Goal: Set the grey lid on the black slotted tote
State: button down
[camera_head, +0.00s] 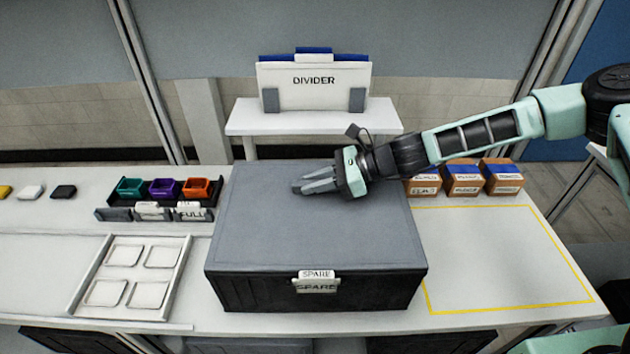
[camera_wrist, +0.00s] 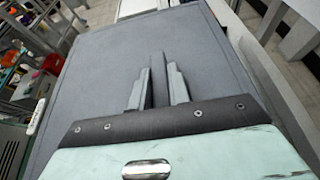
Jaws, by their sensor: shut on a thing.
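The grey lid (camera_head: 270,230) lies flat over the black slotted tote (camera_head: 240,290) in the middle of the table. It covers the tote's whole top, and no clear gap shows along the front edge. The inside of the tote is hidden. My gripper (camera_head: 302,187) comes in from the right, low over the middle of the lid. Its fingers are close together, shut on the lid at a grip part that they mostly hide. In the wrist view the lid (camera_wrist: 110,60) fills most of the picture, with my gripper (camera_wrist: 158,75) at its middle.
A "SPARE" label (camera_head: 316,285) is on the tote's front. A yellow-outlined area (camera_head: 500,260) at right is empty. Cartons (camera_head: 462,178) stand behind it. At left are a tray with four-sided recesses (camera_head: 185,270) and coloured bins (camera_head: 165,189). A "DIVIDER" holder (camera_head: 313,95) stands behind.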

jog(key=shift+f, duration=0.2)
dwell(0.3)
jog(key=c, duration=1.3)
grip_release()
jog(key=shift+o, duration=0.2)
jog(key=b+v, duration=0.4)
jog(key=v, duration=1.3)
jog(key=shift+d, duration=0.25)
